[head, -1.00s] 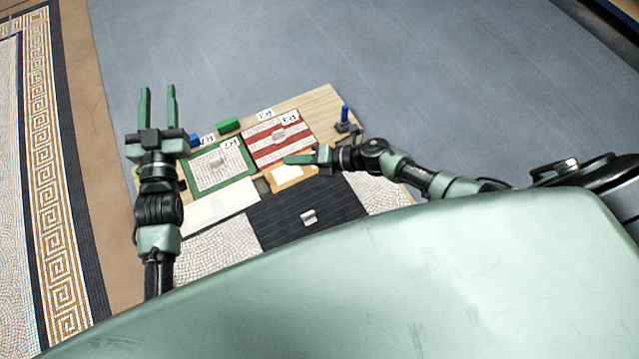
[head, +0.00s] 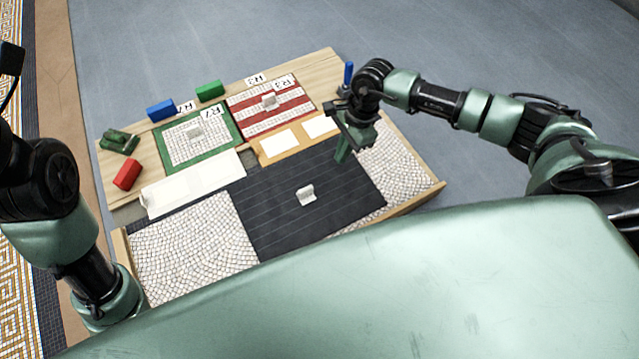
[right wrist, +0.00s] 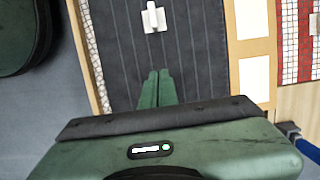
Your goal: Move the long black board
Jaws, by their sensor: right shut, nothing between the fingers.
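The long black board (head: 275,190) lies flat among the panels, with a small pale handle (head: 306,195) near its middle. It fills much of the right wrist view (right wrist: 110,55), where the handle (right wrist: 153,18) is at the top. My right gripper (head: 341,158) is over the board's right part, fingers pointing down, to the right of the handle and apart from it. In the right wrist view its two green fingers (right wrist: 158,76) are together with nothing between them. I cannot tell whether the tips touch the board. My left gripper is out of view.
White mosaic areas (head: 190,250) flank the board. Behind it are a white panel (head: 190,183), a green-framed panel (head: 165,147) and a red-striped panel (head: 250,120). Red (head: 127,175), blue (head: 160,110) and green (head: 210,91) blocks stand along the table's left and back.

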